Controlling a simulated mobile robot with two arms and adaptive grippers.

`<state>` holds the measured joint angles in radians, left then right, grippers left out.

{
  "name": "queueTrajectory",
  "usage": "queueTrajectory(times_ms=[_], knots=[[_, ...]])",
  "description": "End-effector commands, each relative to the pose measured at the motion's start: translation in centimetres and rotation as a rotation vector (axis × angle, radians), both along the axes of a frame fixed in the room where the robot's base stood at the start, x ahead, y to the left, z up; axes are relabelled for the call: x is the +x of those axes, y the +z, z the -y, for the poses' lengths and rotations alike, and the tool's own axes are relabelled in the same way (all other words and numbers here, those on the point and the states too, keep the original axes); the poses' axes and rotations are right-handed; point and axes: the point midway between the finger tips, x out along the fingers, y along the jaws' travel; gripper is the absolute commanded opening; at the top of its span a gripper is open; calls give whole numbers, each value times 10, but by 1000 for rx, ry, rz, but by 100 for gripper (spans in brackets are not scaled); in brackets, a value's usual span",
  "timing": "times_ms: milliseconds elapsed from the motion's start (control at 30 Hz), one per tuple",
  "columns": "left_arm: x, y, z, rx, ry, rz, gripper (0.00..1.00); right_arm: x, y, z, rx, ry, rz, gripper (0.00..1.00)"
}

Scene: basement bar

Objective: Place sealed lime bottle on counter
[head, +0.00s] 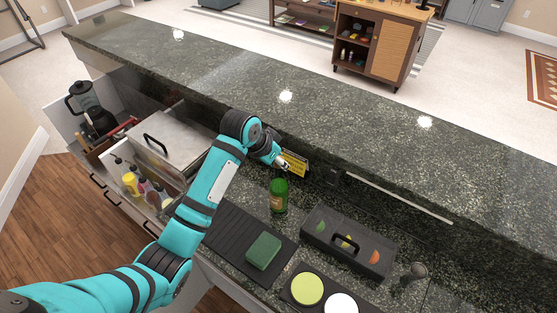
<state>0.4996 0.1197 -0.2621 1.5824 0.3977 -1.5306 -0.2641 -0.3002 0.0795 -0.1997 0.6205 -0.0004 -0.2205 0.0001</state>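A green bottle (279,197), which looks like the lime bottle, stands upright on the lower dark counter, at the far corner of a black ribbed mat (233,232). Its seal is too small to make out. My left arm reaches in from the lower left. My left gripper (284,164) is just beyond and above the bottle's top, in front of a yellow sign (295,165). The gripper appears apart from the bottle. Its fingers are too small to tell whether they are open or shut. My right gripper is not in view.
A dark caddy (322,245) stands right of the bottle. A green sponge (264,250) lies on the mat. Yellow-green (307,288) and white (341,304) round containers are at the front. The raised dark stone counter (330,125) behind is clear. A steel lidded box (172,143) is left.

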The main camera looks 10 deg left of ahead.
Motion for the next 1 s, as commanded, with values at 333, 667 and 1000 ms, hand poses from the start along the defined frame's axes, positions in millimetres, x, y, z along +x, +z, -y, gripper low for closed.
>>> queueTrajectory(times_ms=[333, 667, 1000], knots=[[0, -2, 0, 1, 0, -1, 48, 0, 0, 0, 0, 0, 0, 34], [-4, 12, -5, 1, 1, 4, 48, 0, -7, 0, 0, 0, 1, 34], [-34, 73, -24, 1, 0, 6, 48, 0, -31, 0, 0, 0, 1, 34]])
